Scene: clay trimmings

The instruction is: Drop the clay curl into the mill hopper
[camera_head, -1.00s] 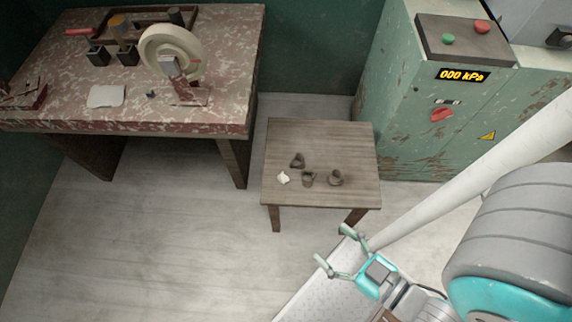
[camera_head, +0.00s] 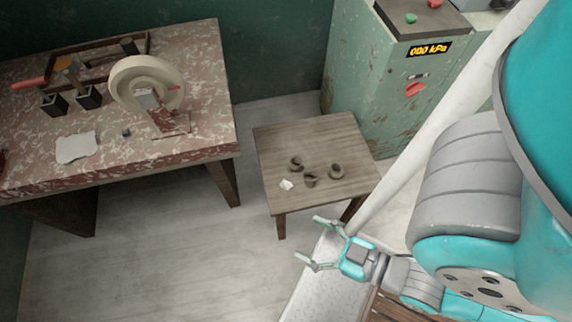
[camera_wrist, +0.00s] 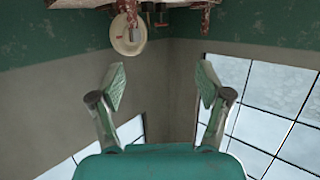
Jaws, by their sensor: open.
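Three dark grey-brown clay curls lie on the small wooden table in the head view: a left one (camera_head: 296,163), a front one (camera_head: 310,179) and a right one (camera_head: 336,171). I cannot tell which is the task's curl. A small white scrap (camera_head: 286,184) lies beside the front one. My gripper (camera_head: 311,240) is open and empty, in front of the small table and apart from the curls. In the wrist view its two fingers (camera_wrist: 161,88) are spread with nothing between them. I cannot make out a mill hopper in either view.
The small table (camera_head: 275,138) stands right of a mottled red workbench (camera_head: 200,70) holding a pale wheel (camera_head: 147,84), dark cups and a white sheet (camera_head: 76,148). The wheel also shows in the wrist view (camera_wrist: 127,38). A worn green cabinet (camera_head: 350,80) stands behind right.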

